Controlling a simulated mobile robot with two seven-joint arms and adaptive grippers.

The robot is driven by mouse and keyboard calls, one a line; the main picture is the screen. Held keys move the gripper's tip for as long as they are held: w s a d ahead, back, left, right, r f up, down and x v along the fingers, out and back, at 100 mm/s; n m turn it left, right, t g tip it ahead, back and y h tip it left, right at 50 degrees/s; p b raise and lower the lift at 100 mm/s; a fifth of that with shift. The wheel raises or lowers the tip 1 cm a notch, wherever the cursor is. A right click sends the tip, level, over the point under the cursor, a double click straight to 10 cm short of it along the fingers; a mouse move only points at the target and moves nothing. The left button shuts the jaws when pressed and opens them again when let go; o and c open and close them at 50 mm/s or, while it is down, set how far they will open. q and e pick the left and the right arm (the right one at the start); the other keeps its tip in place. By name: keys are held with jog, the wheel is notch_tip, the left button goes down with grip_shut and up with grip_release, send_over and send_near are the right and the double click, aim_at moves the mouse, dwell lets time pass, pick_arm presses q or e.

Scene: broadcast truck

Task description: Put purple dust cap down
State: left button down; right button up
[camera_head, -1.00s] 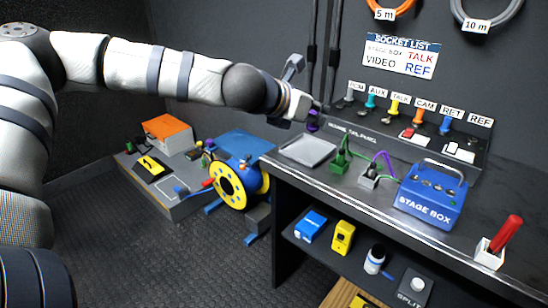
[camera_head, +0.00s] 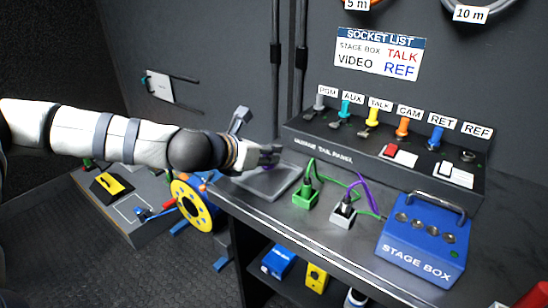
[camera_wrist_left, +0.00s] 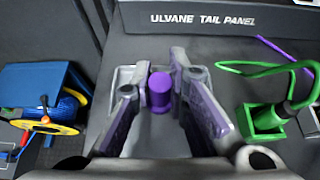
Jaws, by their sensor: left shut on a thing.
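My left gripper (camera_head: 270,156) is over the grey square tray (camera_head: 284,184) at the left end of the bench. In the left wrist view the purple dust cap (camera_wrist_left: 159,88) is between the fingers of the left gripper (camera_wrist_left: 163,72), with the tray (camera_wrist_left: 126,77) behind and below it. The gripper is shut on the cap. In the head view the cap is mostly hidden by the fingers, and I cannot tell whether it touches the tray. My right gripper is not in view.
Right of the tray stand a green holder (camera_head: 305,198) and a grey holder (camera_head: 342,215) with cable plugs, then the blue stage box (camera_head: 424,240). The tail panel (camera_head: 350,153) stands behind. A yellow reel (camera_head: 193,206) is off the bench's left end.

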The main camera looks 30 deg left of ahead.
pick_arm(q)
jog(key=shift+s+d+f, duration=0.15)
jog(key=shift+s+f, duration=0.3)
jog(key=shift+f, duration=0.3)
jog(key=shift+r, duration=0.15)
jog(key=shift+w, duration=0.1)
jog(key=c, duration=2)
grip_release()
jog(key=shift+w+f, duration=0.1)
jog(key=shift+f, duration=0.2)
jog(key=o, duration=0.4)
jog(key=shift+r, duration=0.15)
jog(key=shift+o, duration=0.2)
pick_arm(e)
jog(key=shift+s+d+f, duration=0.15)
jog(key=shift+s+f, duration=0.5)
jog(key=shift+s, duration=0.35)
